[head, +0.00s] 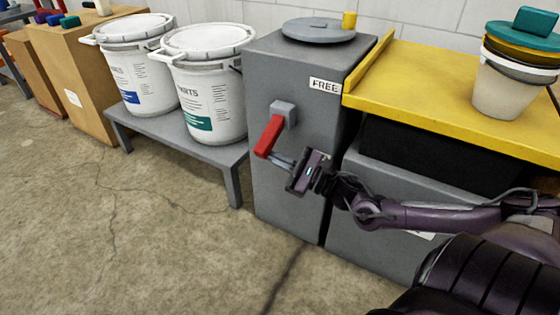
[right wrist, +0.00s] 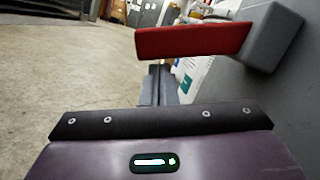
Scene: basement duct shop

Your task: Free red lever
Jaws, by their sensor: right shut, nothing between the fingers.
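The red lever (head: 268,136) is on the front of a grey cabinet (head: 285,205), on a grey pivot block (head: 284,110). It slants down and to the left from the block. A label reading "FREE" (head: 325,86) is above and right of it. My right gripper (head: 274,160) is just below the lever, its fingers shut and empty. In the right wrist view the shut fingers (right wrist: 160,85) point toward the space under the red lever (right wrist: 190,40), with the grey block (right wrist: 274,36) at right. I cannot tell whether the fingers touch the lever. My left gripper is not in view.
White buckets (head: 207,95) stand on a low grey bench (head: 225,155) at left. A yellow worktop (head: 430,85) holds a bucket (head: 505,90) at right. The concrete floor in front is clear.

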